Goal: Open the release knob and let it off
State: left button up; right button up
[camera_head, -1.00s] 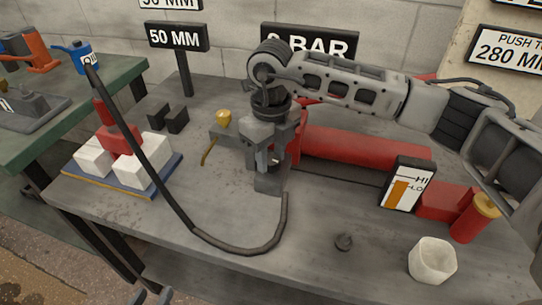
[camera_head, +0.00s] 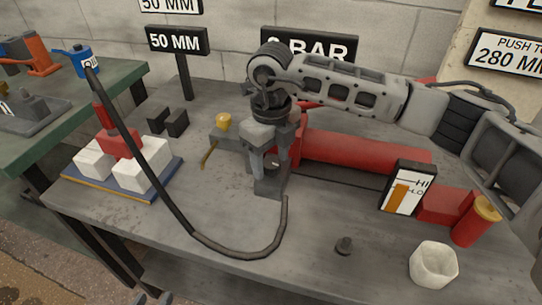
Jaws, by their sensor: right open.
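A red horizontal cylinder (camera_head: 365,152) lies on the bench with a grey block (camera_head: 270,186) at its left end. My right gripper (camera_head: 270,163) comes down over this block from above, its fingers apart on either side of it. I cannot tell whether the fingers touch anything. No release knob shows clearly there; the gripper covers that spot. A yellow cap (camera_head: 222,121) sits on a grey bracket left of the gripper. Grey tips at the bottom left edge may be my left gripper (camera_head: 150,298).
A black hose (camera_head: 165,180) loops across the bench to the grey block. A level gauge (camera_head: 407,188), a red canister with a yellow top (camera_head: 475,222) and a white cup (camera_head: 433,264) stand at the right. A blue tray (camera_head: 165,178) with white blocks is at the left.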

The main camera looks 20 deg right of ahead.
aim_at(271, 162)
notch_tip(271, 162, up, 16)
jog(key=shift+p, duration=0.35)
dwell(0.4)
